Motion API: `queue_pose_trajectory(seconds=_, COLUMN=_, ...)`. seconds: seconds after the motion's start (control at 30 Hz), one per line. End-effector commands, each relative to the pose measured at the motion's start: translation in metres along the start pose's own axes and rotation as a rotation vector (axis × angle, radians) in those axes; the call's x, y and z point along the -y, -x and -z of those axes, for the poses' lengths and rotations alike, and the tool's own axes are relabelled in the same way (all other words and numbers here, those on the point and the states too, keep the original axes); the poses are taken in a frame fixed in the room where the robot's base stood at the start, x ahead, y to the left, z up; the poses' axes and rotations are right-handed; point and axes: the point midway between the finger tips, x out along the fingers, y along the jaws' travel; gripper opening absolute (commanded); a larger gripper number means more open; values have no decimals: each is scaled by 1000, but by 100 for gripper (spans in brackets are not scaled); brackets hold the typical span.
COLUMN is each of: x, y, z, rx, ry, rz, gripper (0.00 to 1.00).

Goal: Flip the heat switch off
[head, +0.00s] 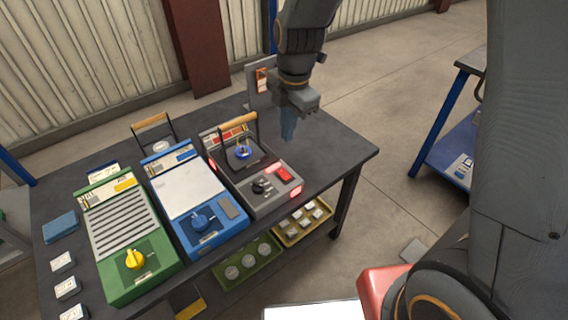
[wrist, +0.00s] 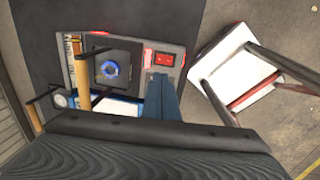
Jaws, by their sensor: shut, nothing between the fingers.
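The heat switch is a red rocker (head: 283,174) on the front panel of the grey pit furnace (head: 262,207), beside a black knob (head: 262,186). Red lit patches glow near the rocker. In the wrist view the red rocker (wrist: 163,59) lies just beyond my fingertips. My gripper (head: 288,130) hangs above the table, behind and to the right of the furnace in the head view, apart from it. Its blue fingers (wrist: 161,95) are together with nothing between them. In the wrist view they cover part of the furnace's front panel.
A wooden-handled lid frame (head: 239,128) stands up over the furnace's opening, which holds a blue-rimmed round piece (head: 242,152). A blue unit (head: 200,205) and a green unit (head: 125,240) stand to the left. The table's right end (head: 345,152) is clear.

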Motion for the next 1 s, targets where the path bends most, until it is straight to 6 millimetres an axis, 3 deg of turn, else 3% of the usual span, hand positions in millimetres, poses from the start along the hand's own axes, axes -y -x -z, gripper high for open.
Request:
queue_pose_trajectory(seconds=0.37, x=1, y=-8, z=0, rx=-1, ry=-3, rz=4, gripper=0)
queue_pose_trajectory(seconds=1.0, x=2, y=-101, z=0, rx=-1, ry=-5, rz=4, gripper=0)
